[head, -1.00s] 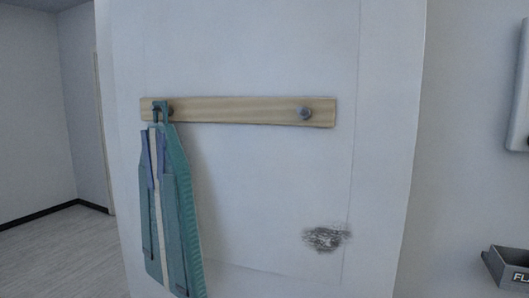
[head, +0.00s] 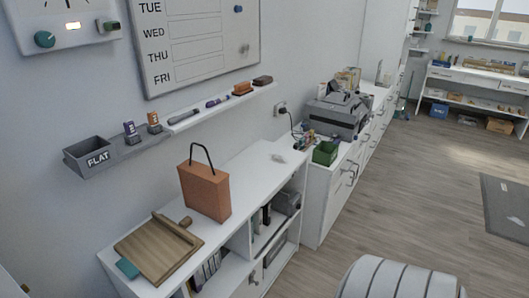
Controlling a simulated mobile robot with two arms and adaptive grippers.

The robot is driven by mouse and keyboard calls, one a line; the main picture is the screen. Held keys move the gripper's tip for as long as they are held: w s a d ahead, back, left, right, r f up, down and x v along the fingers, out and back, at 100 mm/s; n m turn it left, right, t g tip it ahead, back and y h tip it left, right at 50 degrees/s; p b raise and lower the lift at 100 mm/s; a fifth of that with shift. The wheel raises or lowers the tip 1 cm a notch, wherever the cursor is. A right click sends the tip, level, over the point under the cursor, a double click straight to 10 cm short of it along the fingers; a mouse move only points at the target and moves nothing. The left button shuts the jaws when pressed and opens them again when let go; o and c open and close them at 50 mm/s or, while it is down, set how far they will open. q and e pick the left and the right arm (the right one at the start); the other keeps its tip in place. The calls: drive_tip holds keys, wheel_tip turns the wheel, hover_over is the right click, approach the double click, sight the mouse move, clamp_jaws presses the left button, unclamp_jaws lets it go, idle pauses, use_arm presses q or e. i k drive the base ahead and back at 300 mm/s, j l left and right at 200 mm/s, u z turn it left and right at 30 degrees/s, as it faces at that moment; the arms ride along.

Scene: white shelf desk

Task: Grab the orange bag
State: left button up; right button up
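The orange bag (head: 205,192) stands upright on top of the white shelf desk (head: 256,159), close to the wall. It is a boxy orange-brown bag with a thin black handle arched above it. Neither of my grippers shows in the head view, and nothing is touching the bag from my side.
A wooden board (head: 158,250) lies on the desk left of the bag, with a teal item (head: 127,268) at its corner. A green box (head: 325,153) stands farther right.

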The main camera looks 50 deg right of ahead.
sight(206, 190)
drive_tip(key=z, duration=1.25)
